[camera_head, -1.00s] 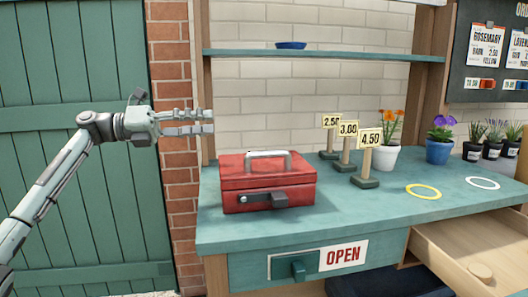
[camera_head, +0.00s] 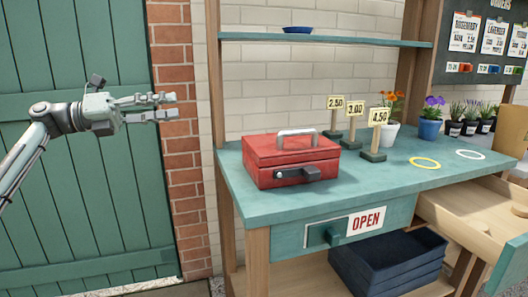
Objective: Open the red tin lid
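The red tin (camera_head: 291,160) stands on the left part of the teal bench top. Its lid (camera_head: 290,148) is down, with a grey handle on top and a dark latch (camera_head: 311,172) on the front. My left gripper (camera_head: 175,106) is to the left of the tin, in front of the brick strip, clearly apart from it. Its fingers point right, with a gap between them and nothing held. My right gripper is not in view.
Price signs (camera_head: 354,120) stand behind and right of the tin, with flower pots (camera_head: 429,129) beyond. A yellow ring (camera_head: 425,163) and white ring (camera_head: 471,155) lie on the bench top (camera_head: 400,188). An open drawer (camera_head: 458,228) juts out at right. A teal shelf (camera_head: 330,40) runs above.

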